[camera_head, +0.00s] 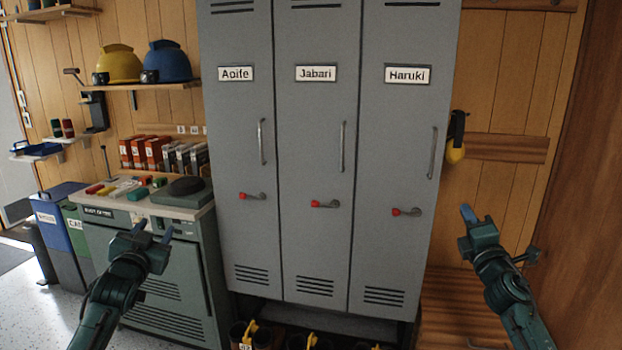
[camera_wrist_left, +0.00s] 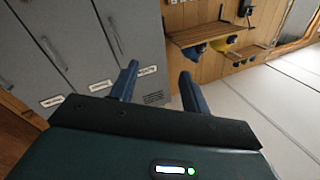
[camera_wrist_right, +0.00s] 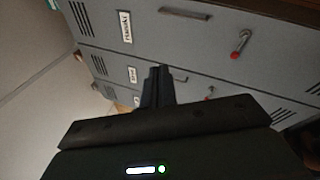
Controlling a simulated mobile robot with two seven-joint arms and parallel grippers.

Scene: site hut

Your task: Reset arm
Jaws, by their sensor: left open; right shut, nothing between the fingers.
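My left gripper (camera_head: 152,232) is raised in front of the low grey-green cabinet at the left. Its two fingers stand apart and nothing is between them, as the left wrist view (camera_wrist_left: 158,88) also shows. My right gripper (camera_head: 467,212) is raised at the right, in front of the wood wall beside the lockers. In the right wrist view its fingers (camera_wrist_right: 158,80) are together with nothing between them. Neither gripper is seen touching anything.
Three grey lockers labelled Aoife (camera_head: 236,100), Jabari (camera_head: 313,110) and Haruki (camera_head: 405,110) stand shut, with red-tipped levers. The low cabinet (camera_head: 165,290) carries small coloured items. A shelf (camera_head: 130,87) holds yellow and blue helmets. Bins (camera_head: 55,240) stand at far left.

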